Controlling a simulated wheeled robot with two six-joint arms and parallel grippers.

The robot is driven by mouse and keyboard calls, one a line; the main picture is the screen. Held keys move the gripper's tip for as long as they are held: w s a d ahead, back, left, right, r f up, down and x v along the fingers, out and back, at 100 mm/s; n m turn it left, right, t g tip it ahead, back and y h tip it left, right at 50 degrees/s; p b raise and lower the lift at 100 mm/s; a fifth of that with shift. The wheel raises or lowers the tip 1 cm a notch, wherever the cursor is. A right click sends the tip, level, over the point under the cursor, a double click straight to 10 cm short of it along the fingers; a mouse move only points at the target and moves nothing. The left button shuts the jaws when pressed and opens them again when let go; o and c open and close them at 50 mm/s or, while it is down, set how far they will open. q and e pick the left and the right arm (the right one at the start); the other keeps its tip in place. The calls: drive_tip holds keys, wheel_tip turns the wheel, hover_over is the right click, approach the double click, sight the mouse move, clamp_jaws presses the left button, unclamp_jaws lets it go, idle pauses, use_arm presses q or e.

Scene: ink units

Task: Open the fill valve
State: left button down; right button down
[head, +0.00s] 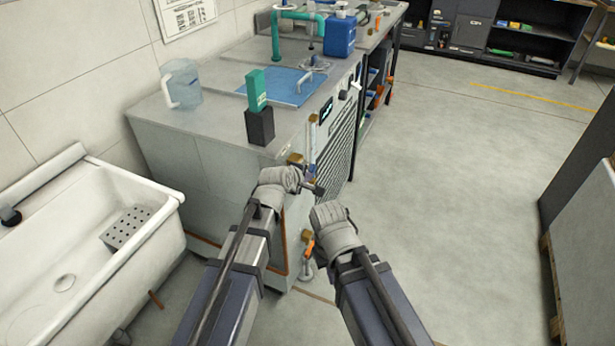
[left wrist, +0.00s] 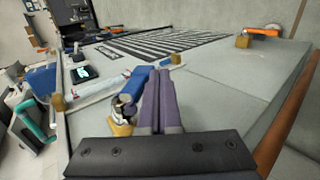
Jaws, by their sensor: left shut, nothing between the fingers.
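My left gripper (head: 318,189) is shut and empty beside the front corner of the grey cabinet (head: 210,160). In the left wrist view its closed fingers (left wrist: 160,78) point at the cabinet front. Just left of them is a valve with a blue lever (left wrist: 136,84) and a brass body (left wrist: 122,122); whether the fingers touch the lever I cannot tell. In the head view the left hand partly hides this valve. A second valve with an orange lever (head: 309,248) sits low on the cabinet. My right wrist is near it, with the fingers hidden.
A white sink (head: 110,235) stands at the left. On the counter are a clear jug (head: 182,84), a green bottle in a dark holder (head: 256,92) and a blue canister (head: 340,34). The floor (head: 455,190) to the right is clear, with a dark cabinet (head: 580,160) beyond.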

use_arm(q)
drive_tip(key=shift+r, duration=0.1)
use_arm(e)
drive_tip(key=shift+r, duration=0.1)
idle(0.4)
use_arm(q)
drive_tip(key=shift+w+r+p, duration=0.1)
drive_tip(key=shift+r+p, duration=0.6)
drive_tip(key=shift+p, duration=0.15)
use_arm(e)
drive_tip(key=shift+r, duration=0.7)
use_arm(q)
drive_tip(key=shift+f, duration=0.1)
use_arm(e)
drive_tip(key=shift+f, duration=0.1)
